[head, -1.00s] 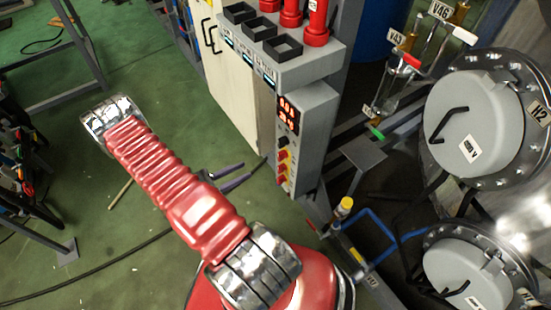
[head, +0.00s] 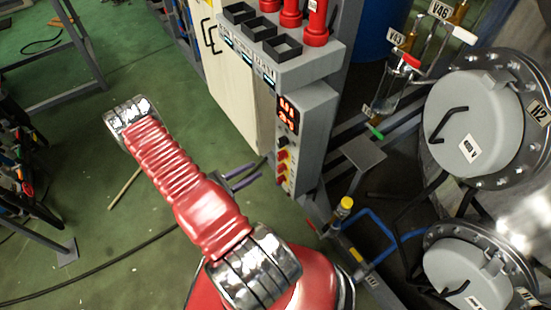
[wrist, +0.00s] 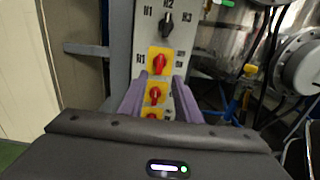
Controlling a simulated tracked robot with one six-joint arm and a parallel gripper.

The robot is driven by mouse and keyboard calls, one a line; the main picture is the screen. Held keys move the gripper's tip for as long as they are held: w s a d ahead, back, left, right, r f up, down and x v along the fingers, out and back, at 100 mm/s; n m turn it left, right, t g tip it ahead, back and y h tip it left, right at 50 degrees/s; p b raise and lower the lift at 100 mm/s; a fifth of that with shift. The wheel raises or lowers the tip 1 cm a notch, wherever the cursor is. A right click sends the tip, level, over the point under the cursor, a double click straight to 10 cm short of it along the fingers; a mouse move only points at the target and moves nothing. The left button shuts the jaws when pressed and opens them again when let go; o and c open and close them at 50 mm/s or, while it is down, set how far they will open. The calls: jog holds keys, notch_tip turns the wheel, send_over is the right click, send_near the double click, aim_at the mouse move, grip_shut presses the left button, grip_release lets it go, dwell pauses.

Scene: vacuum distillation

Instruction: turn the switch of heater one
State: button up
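The grey control box (head: 318,120) has a red digital display (head: 287,112) on its front. Below it are a black selector knob (wrist: 167,23) and a column of red switches on yellow plates. The top red switch (wrist: 160,64) has a small label at its left that looks like H1. A second red switch (wrist: 155,93) sits below it, and a third (wrist: 152,115) is partly hidden by my gripper's body. My gripper (wrist: 160,78) is open and empty. Its purple fingers point at the panel, either side of the red switch column in the wrist view. I cannot tell whether they touch it.
A grey shelf with black square holders (head: 283,47) and red cylinders (head: 317,25) stands above the box. A white cabinet (head: 235,90) is behind it. Blue piping (head: 375,222) and round flanged vessels (head: 470,125) are at the right. Green floor at the left is mostly clear.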

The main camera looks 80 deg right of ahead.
aim_at(278, 157)
jog(key=shift+x, duration=5.5)
jog(key=shift+c, duration=0.5)
grip_shut()
